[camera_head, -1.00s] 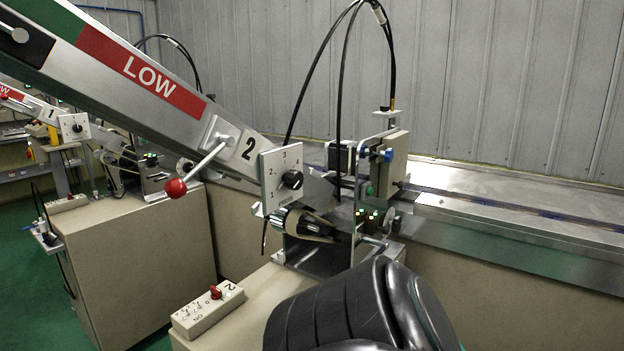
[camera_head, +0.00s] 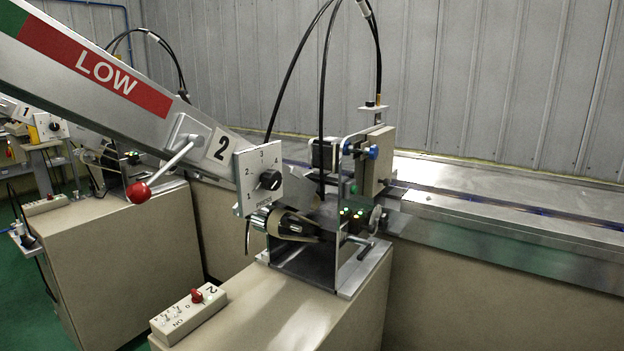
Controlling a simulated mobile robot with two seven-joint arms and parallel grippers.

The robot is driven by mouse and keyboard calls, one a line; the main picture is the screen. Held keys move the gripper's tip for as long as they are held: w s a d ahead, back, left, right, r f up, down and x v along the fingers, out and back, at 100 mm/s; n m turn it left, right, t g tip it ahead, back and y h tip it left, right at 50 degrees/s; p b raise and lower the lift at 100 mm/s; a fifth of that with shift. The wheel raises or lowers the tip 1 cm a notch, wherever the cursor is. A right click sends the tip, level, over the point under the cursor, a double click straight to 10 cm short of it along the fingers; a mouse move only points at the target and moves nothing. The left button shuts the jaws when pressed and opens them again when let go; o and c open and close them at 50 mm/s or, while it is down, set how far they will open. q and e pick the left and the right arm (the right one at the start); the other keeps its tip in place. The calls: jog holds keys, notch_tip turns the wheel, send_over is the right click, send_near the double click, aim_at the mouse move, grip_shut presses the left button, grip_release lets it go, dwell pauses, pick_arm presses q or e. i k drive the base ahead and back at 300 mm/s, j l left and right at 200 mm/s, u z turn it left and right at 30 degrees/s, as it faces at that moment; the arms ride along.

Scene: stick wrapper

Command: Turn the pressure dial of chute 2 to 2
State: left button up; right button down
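The pressure dial of chute 2 is a black knob (camera_head: 270,180) on a white square plate (camera_head: 258,160) with a number scale around it. The plate is fixed at the lower end of the sloping chute (camera_head: 120,95), beside the black 2 label (camera_head: 221,147). The knob's pointer seems turned to the upper right, near the 4, but it is too small to be sure. Neither of my grippers is in view.
A red-knobbed lever (camera_head: 138,192) sticks out from chute 2, left of the dial. A control box (camera_head: 188,313) with a red switch sits on the beige cabinet (camera_head: 330,305) below. Chute 1's dial (camera_head: 53,127) is further back at left. A metal conveyor (camera_head: 510,215) runs right.

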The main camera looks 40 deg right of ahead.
aim_at(271, 181)
jog(key=z, duration=1)
